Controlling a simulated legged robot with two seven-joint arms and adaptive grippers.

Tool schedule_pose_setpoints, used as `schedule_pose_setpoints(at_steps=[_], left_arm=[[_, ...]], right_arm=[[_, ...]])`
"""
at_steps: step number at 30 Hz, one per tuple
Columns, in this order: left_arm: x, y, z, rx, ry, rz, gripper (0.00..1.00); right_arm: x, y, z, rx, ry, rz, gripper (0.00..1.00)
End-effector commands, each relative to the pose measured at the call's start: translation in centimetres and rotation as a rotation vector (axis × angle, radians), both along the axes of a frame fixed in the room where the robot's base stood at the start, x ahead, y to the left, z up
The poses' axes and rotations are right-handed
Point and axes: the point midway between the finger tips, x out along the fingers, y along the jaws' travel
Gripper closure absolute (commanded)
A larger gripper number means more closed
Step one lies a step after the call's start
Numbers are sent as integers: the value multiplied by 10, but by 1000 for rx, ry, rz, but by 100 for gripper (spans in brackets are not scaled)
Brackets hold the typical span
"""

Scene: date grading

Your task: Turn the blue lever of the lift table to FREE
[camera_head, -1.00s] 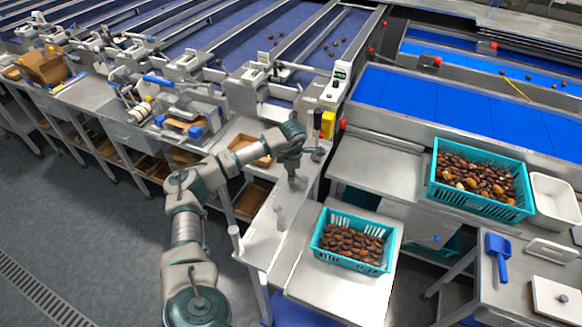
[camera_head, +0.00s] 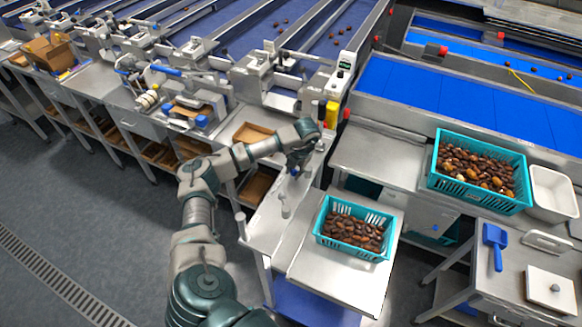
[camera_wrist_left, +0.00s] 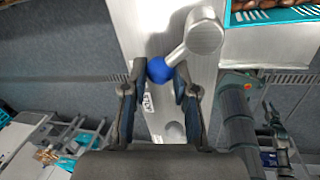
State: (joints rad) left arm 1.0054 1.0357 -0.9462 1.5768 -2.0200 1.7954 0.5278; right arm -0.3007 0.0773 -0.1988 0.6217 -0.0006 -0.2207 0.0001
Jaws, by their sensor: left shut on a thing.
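The blue lever's round knob (camera_wrist_left: 159,70) sits between the two fingers of my left gripper (camera_wrist_left: 157,92) in the left wrist view. Its thick silver arm (camera_wrist_left: 198,38) runs up and right from the knob. My left gripper (camera_head: 296,170) is shut on the knob, over the narrow metal top (camera_head: 268,214) of the table in the head view, where hand and fingers hide most of the lever. A white label (camera_wrist_left: 147,102) with print too small to read lies below the knob. My right gripper is not seen.
A teal basket of dates (camera_head: 325,245) stands close by on a metal plate. A fuller teal basket (camera_head: 435,190) and a white bin (camera_head: 566,206) stand at right. A small post (camera_head: 285,208) rises near my gripper; a yellow-fronted box (camera_head: 331,116) stands behind it.

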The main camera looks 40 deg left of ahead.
Motion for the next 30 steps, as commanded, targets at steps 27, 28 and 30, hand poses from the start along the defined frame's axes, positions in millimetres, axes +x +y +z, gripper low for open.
schedule_pose_setpoints(at_steps=[27, 28, 30], left_arm=[[3, -7, 6, -6, -26, 178, 100], [3, -7, 6, -6, -26, 178, 67], [2, -7, 5, -5, -23, 178, 49]], right_arm=[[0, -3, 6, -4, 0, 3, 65], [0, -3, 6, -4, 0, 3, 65], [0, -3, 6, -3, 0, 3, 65]])
